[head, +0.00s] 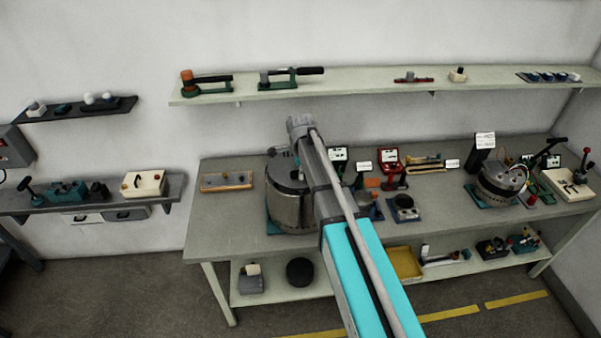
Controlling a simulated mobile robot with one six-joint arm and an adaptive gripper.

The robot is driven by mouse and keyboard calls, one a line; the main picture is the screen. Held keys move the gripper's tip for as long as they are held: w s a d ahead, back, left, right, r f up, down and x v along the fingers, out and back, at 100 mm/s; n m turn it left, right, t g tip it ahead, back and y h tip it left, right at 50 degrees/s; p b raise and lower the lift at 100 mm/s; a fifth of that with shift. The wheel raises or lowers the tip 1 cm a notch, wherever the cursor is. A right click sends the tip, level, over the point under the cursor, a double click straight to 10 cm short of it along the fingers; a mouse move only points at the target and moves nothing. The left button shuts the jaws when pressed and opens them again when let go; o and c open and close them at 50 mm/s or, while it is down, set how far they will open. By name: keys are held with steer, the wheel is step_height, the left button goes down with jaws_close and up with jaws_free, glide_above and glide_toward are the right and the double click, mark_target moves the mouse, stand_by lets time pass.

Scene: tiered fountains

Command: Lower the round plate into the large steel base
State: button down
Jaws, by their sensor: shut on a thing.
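The large steel base (292,212) is a wide, upright metal cylinder on a teal mat, on the left half of the workbench. A dark round plate (284,178) shows at its open top, partly covered by my arm. I cannot tell how deep it sits, or whether it touches the rim. My gripper (295,172) is over the base's mouth, at the plate, mostly hidden by my arm link. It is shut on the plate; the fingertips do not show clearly.
A wooden tray (227,181) lies left of the base. Small devices and cards stand to its right, with a second steel pot (502,183) with wires farther right. A long shelf (370,85) with tools runs above the bench. The bench front left is clear.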

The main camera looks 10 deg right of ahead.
steer(key=shift+f+b, duration=0.6)
steer(key=shift+f, duration=0.3)
steer(key=shift+f+b, duration=0.35)
stand_by(1.5)
steer(key=shift+c, duration=2.2)
jaws_free()
steer(key=shift+r, duration=0.15)
